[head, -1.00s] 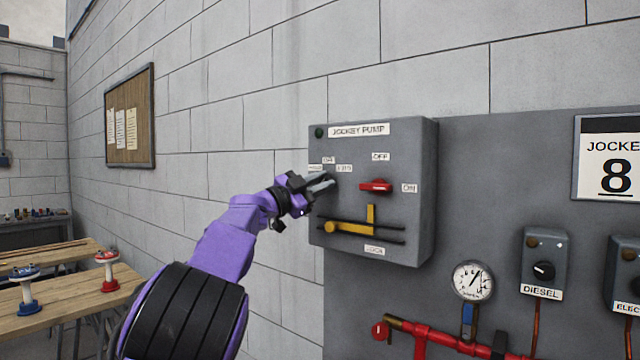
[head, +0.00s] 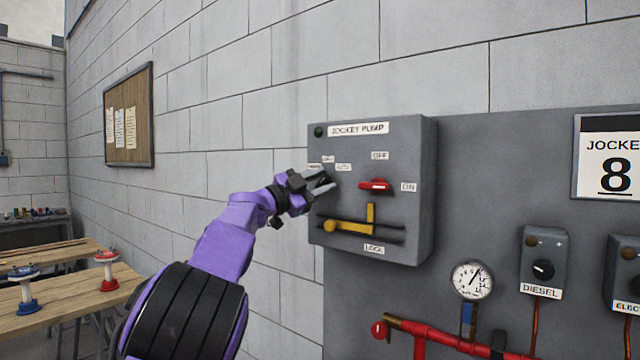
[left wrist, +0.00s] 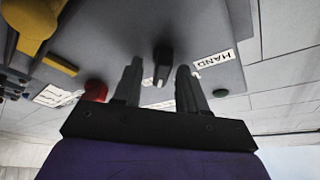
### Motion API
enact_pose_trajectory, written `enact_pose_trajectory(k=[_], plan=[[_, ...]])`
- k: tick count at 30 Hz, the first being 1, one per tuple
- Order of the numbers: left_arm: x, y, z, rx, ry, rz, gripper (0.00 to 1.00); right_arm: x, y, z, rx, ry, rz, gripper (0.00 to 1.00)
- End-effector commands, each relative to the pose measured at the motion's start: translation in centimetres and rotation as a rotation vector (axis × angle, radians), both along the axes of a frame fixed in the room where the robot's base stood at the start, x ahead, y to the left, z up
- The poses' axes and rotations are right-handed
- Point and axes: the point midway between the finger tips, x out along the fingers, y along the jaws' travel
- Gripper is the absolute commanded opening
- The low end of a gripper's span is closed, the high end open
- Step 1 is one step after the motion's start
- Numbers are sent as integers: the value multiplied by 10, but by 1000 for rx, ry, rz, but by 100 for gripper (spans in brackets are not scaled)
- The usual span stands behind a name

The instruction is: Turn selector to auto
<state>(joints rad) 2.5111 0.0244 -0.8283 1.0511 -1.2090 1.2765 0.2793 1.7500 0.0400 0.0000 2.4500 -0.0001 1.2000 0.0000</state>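The jockey pump box (head: 410,225) is a grey panel on the block wall. Its small black selector knob (left wrist: 162,62) shows between my left fingers in the left wrist view, with a white mark toward a partly hidden label. The HAND label (left wrist: 213,59) is to its right there. In the head view the knob is mostly hidden by my left gripper (head: 329,183), which is at the box's left side. Its fingers are apart, one on each side of the knob in the left wrist view (left wrist: 160,80). Contact cannot be told. My right gripper is out of view.
A red switch handle (head: 375,185) is close to the right of my gripper, with a yellow lever (head: 345,227) below on a dark bar. A gauge (head: 472,280), red pipe (head: 440,336) and diesel box (head: 543,265) are lower right. Wooden tables (head: 70,302) stand left.

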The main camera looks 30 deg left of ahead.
Motion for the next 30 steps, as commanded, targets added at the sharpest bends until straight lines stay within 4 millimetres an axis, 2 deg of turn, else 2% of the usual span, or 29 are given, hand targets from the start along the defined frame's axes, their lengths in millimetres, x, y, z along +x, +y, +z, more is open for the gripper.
enact_pose_trajectory(k=[5, 12, 18, 30], plan=[[-11, 4, -7, 0, -1, 1, 42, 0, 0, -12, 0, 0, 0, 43], [-63, 24, -25, 0, -2, 3, 42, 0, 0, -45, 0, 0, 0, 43], [-90, 35, -29, 1, 0, 0, 42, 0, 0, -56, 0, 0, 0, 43], [-94, 36, -28, 0, 1, -1, 42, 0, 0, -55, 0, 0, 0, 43]])
